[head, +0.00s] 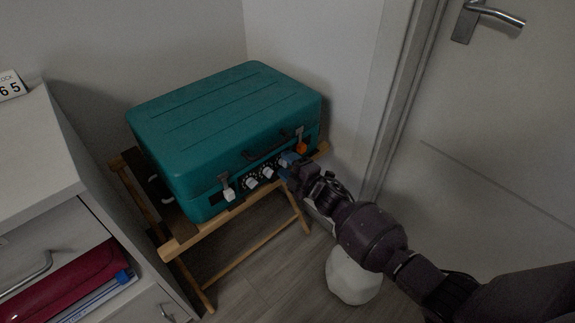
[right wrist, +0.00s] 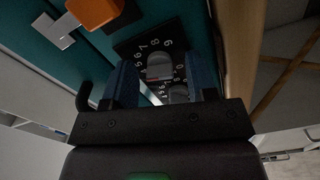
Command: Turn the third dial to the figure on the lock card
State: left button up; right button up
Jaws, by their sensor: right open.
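A teal case (head: 225,130) lies closed, its front facing me. Its front has a row of dials: the left dial (head: 251,183) and middle dial (head: 267,173) show white knobs. My right gripper (head: 287,167) is at the right end of the row and largely hides the third dial. In the right wrist view, its open blue fingers flank a grey dial knob (right wrist: 159,66) with a red mark, on a black numbered plate; contact is unclear. Another dial (right wrist: 178,92) shows beside it. The lock card (head: 11,87), at the left edge, is cut off; "65" is readable. My left gripper is out of view.
The case rests on a wooden folding rack (head: 178,249). An orange tag (head: 301,147) hangs by the right latch, close to my gripper. A white cabinet (head: 40,150) stands left, with a red item (head: 70,278) in it. A door (head: 500,110) is at right.

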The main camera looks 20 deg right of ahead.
pick_arm(q)
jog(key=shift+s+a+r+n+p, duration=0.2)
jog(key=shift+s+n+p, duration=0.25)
jog(key=shift+p, duration=0.75)
pick_arm(e)
jog(key=v, duration=1)
jog(key=shift+s, duration=0.35)
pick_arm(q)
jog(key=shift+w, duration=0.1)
pick_arm(e)
jog(key=shift+d+r, duration=0.15)
